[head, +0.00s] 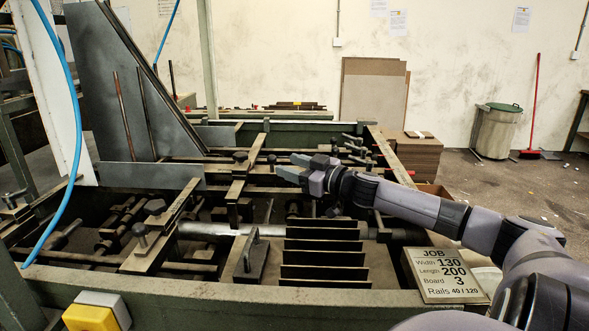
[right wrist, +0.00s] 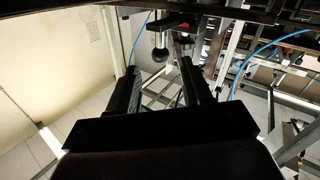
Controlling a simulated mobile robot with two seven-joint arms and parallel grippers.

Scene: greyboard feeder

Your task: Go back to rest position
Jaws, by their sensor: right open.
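My right arm comes in from the lower right in the head view. Its gripper (head: 290,168) is over the middle of the greyboard feeder (head: 180,308), pointing left, beside a flat bar with a dark knob. In the right wrist view the two dark fingers (right wrist: 160,85) stand apart with nothing between them. A dark round knob (right wrist: 160,54) hangs from a bar just beyond the fingertips; I cannot tell whether it touches them. My left gripper does not show in either view.
Dark upright plates (head: 320,257) and clamp bars fill the frame. A bin (head: 497,131) and red broom (head: 534,105) stand by the wall, with open floor before them.

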